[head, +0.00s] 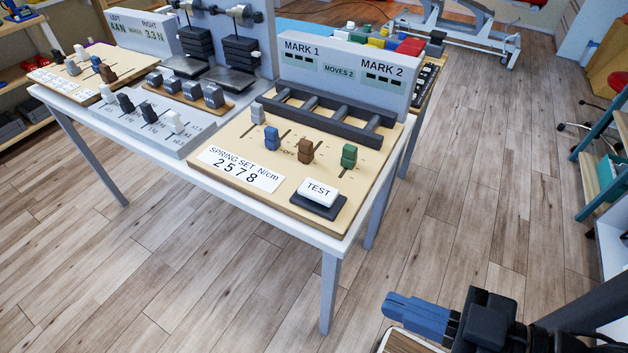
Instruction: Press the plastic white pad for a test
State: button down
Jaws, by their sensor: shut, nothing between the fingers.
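The white plastic pad (317,191), marked TEST, sits on a dark square base at the front right corner of a tan board (240,140) on the table. My gripper (390,305), with blue fingers, is at the lower right of the head view. It is shut and empty, well apart from the pad, to the right of the table and over the floor in the picture. Part of my arm shows at the lower right edge.
On the tan board, grey, blue, brown and green sliders (349,156) stand behind the pad. A spring set label (238,169) lies left of it. A display panel (345,72) rises behind. The table (330,247) has its front right corner nearest me. The wooden floor (470,200) is clear to the right.

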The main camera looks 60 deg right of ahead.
jog(key=w+a+m+t+b, duration=0.1)
jog(key=w+a+m, duration=0.15)
jog(key=w, duration=0.75)
jog(key=w+a+m+t+b, duration=0.1)
jog(key=w+a, duration=0.2)
jog(key=w, duration=0.7)
jog(key=w+a+r+n+g+y+b, duration=0.25)
jog(key=w+r+n+y, duration=0.85)
jog(key=w+r, duration=0.55)
jog(key=s+d+f+n+g+h+b, duration=0.1)
jog(key=s+d+f+n+g+h, duration=0.2)
jog(key=d, duration=0.6)
jog(key=s+d+f+n+g+h+b, duration=0.1)
jog(key=s+d+f+n+g+h, duration=0.3)
jog(key=d, duration=0.5)
jog(key=s+d+f+n+g+h+b, duration=0.1)
jog(key=s+d+f+n+g+h, duration=0.2)
jog(key=s+d+g, duration=0.3)
jog(key=d+n+g+h, duration=0.1)
jog(key=d, duration=0.2)
jog(key=shift+f+b, duration=0.4)
